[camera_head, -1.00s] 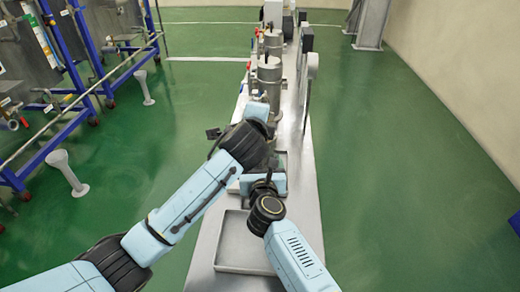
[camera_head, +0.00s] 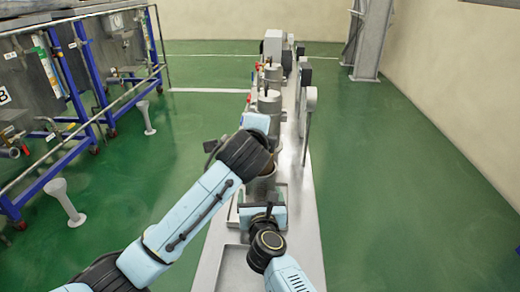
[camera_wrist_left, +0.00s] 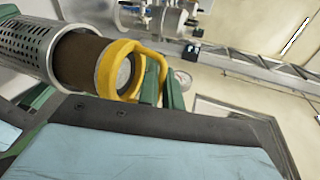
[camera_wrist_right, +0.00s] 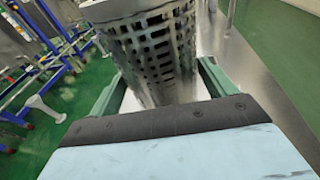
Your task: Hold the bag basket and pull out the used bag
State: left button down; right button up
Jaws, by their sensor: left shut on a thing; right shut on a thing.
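The perforated metal basket (camera_wrist_right: 160,50) stands between the green fingers of my right gripper (camera_wrist_right: 163,85), which is shut on it. The basket's open end also shows in the left wrist view (camera_wrist_left: 35,38). The brown used bag (camera_wrist_left: 78,58) sticks partly out of that end, its lower part hidden inside the basket. A yellow ring with a loop handle (camera_wrist_left: 117,70) sits at the bag's outer end. My left gripper (camera_wrist_left: 160,85) is shut on the yellow handle. In the head view, my left arm hides its own gripper and most of the bag.
A narrow metal table (camera_head: 301,215) runs away ahead, with metal canisters (camera_head: 269,110) farther along it. Blue-framed equipment (camera_head: 75,110) stands at the left. Green floor is free on the right.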

pick_arm(q)
notch_tip(320, 180, up, 5)
jog(key=shift+f, duration=0.1)
pick_arm(e)
jog(key=shift+f, duration=0.1)
jog(key=o, duration=0.8)
